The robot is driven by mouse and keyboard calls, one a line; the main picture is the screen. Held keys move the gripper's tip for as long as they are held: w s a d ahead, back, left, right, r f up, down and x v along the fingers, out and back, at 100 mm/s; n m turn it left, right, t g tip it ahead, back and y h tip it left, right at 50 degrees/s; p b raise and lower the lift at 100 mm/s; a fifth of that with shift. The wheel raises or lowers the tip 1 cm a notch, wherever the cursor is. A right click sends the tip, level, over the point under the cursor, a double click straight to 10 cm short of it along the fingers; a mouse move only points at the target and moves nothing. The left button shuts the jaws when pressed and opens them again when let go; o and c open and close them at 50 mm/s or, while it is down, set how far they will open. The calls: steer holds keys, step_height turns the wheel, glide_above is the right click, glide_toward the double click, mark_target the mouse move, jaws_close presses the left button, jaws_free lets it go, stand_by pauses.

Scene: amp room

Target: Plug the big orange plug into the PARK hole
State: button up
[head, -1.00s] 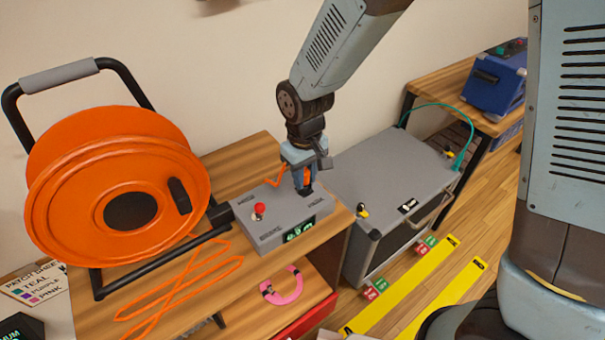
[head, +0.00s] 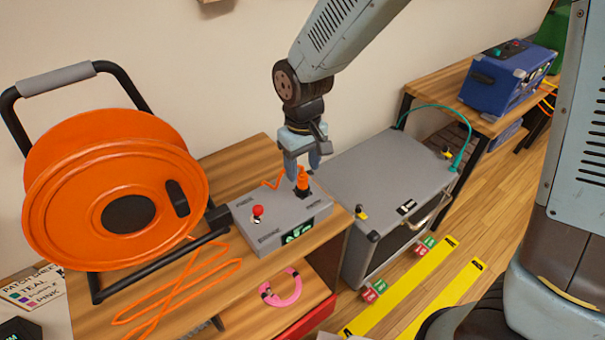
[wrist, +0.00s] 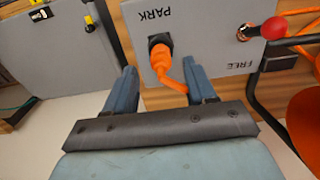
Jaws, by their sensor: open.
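The big orange plug (head: 303,181) stands upright at the PARK end of the grey box (head: 270,236) on the wooden bench. In the wrist view the plug (wrist: 160,58) sits in a dark socket beside the word PARK, with its orange cable trailing from it. How deep it is seated I cannot tell.
A red-topped lever (head: 258,211) stands near the FREE end of the box. A large orange cable reel (head: 115,190) is at the left. A pink horseshoe-shaped thing (head: 281,287) lies in front. A grey cabinet (head: 385,180) stands close on the right.

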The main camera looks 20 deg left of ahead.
step_height(320, 180, up, 10)
steer(key=shift+f, duration=0.15)
stand_by(0.6)
steer(key=w+d+r+m+t, duration=0.1)
steer(key=d+r, duration=0.2)
steer(key=d, duration=0.3)
steer(key=w+d+r+m+y, duration=0.1)
steer(key=d+r+m, duration=0.15)
steer(key=d, duration=0.35)
steer(key=w+d+r+m+t, duration=0.1)
steer(key=w+d+r, duration=0.1)
steer(key=d+r, duration=0.35)
steer(key=s+d+m+t, duration=0.1)
steer(key=s+d+m, duration=0.1)
steer(key=d, duration=0.4)
steer(key=s+d+r+m+t, duration=0.1)
steer(key=s+d, duration=0.3)
steer(key=d, duration=0.3)
steer(key=s+d+r+m+t+h, duration=0.1)
steer(key=s+d+m, duration=0.1)
steer(key=d, duration=0.4)
steer(key=shift+s+d+r+m+t, duration=0.2)
steer(key=shift+s+m+t, duration=0.15)
steer(key=shift+s, duration=0.4)
steer(key=shift+c, duration=0.4)
